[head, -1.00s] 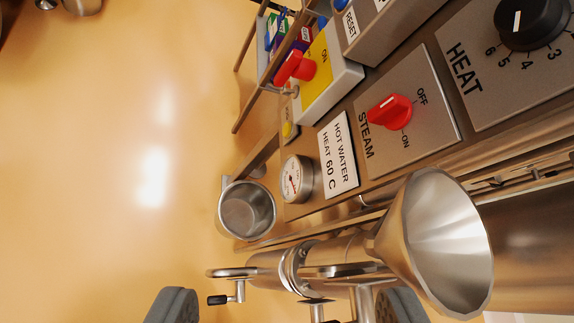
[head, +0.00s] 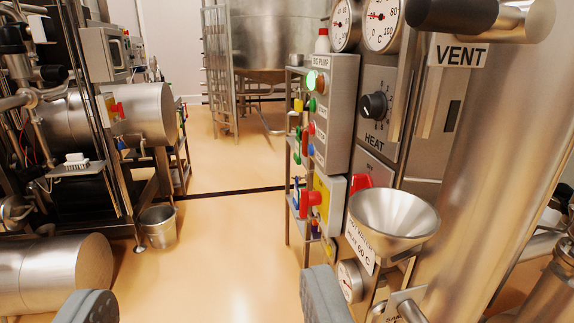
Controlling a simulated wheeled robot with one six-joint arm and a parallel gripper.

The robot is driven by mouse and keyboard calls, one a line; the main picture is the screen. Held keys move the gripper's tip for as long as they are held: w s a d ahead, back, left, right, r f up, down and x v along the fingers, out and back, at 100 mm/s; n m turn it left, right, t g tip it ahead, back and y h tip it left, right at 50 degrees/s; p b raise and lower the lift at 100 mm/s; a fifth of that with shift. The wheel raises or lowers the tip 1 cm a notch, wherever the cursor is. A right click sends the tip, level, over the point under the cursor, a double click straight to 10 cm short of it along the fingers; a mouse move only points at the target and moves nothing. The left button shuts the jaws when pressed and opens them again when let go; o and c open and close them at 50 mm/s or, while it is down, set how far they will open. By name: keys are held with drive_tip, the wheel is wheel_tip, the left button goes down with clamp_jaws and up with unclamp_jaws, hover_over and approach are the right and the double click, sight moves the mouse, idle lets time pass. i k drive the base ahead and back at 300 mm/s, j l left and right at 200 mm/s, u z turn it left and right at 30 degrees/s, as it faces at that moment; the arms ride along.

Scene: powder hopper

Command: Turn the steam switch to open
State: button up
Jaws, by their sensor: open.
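The red steam switch (head: 361,182) sits on a grey panel at the right of the view, below the HEAT dial (head: 374,106).
A red knob (head: 310,198) on a yellow plate stands left of the switch. The VENT handle (head: 478,14) juts out at top right. A bucket (head: 158,226) stands on the floor. Open floor (head: 230,240) fills the middle.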

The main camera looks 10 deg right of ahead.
sight(360, 181)
drive_tip(key=i+j+z, duration=0.3)
drive_tip(key=z, duration=0.15)
drive_tip(key=i+j+z, duration=0.2)
drive_tip(key=j+z, duration=0.3)
drive_tip(key=i+j+z, duration=0.15)
drive_tip(key=j+z, duration=0.3)
